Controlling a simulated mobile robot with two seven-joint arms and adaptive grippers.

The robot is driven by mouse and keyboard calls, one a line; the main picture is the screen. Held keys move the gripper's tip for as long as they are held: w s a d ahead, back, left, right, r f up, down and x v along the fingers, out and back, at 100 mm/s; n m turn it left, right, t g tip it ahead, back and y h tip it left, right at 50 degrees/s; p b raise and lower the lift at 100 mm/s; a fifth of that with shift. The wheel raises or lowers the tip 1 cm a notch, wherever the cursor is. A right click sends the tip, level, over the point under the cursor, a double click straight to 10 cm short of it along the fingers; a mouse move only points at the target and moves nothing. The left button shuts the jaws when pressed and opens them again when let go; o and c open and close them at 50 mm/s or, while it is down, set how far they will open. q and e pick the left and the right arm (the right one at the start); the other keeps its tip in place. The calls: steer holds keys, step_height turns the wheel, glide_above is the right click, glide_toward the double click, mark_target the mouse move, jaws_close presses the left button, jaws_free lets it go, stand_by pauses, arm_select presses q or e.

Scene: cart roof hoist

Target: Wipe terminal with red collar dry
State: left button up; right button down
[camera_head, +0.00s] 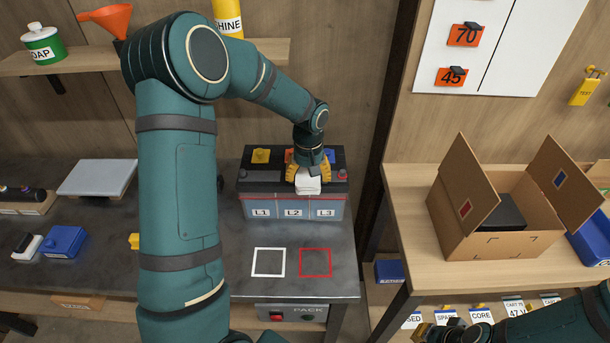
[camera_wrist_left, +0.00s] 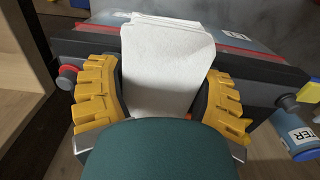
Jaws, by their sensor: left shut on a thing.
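The battery (camera_head: 290,205) stands on the dark bench, with labels L1, L2 and L3 on its front. The terminal with the red collar (camera_head: 342,175) is at the right end of its top; it also shows in the left wrist view (camera_wrist_left: 67,76). My left gripper (camera_head: 308,172) is shut on a folded white cloth (camera_head: 308,185), above the battery top left of the red-collared terminal. The cloth (camera_wrist_left: 166,60) sits between the yellow fingers in the left wrist view. The cloth and the red collar are apart there. My right gripper (camera_head: 440,331) is only partly seen at the bottom edge.
A white square (camera_head: 269,262) and a red square (camera_head: 315,262) mark bare bench in front of the battery. An open cardboard box (camera_head: 470,225) stands on the right shelf. A dark post (camera_head: 385,130) rises right of the battery. A blue cap (camera_head: 328,154) sits on the battery.

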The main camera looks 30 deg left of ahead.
arm_select(q)
steer(key=shift+w+d, duration=0.55)
steer(key=shift+d, duration=0.35)
steer(key=shift+s+a, duration=0.4)
steer(key=shift+a, duration=0.25)
steer(key=shift+s+a, duration=0.4)
steer(key=shift+a, duration=0.25)
steer(key=shift+w+d, duration=0.1)
steer(key=shift+d, duration=0.05)
steer(key=shift+w+d+f+b, duration=0.1)
steer(key=shift+w+d+b, duration=0.1)
steer(key=shift+w+d, duration=0.3)
steer(key=shift+w+d+f+b, duration=0.1)
steer(key=shift+w+d+b, duration=0.05)
steer(key=shift+d, duration=0.5)
steer(key=shift+s+a, duration=0.1)
steer(key=shift+a, duration=0.05)
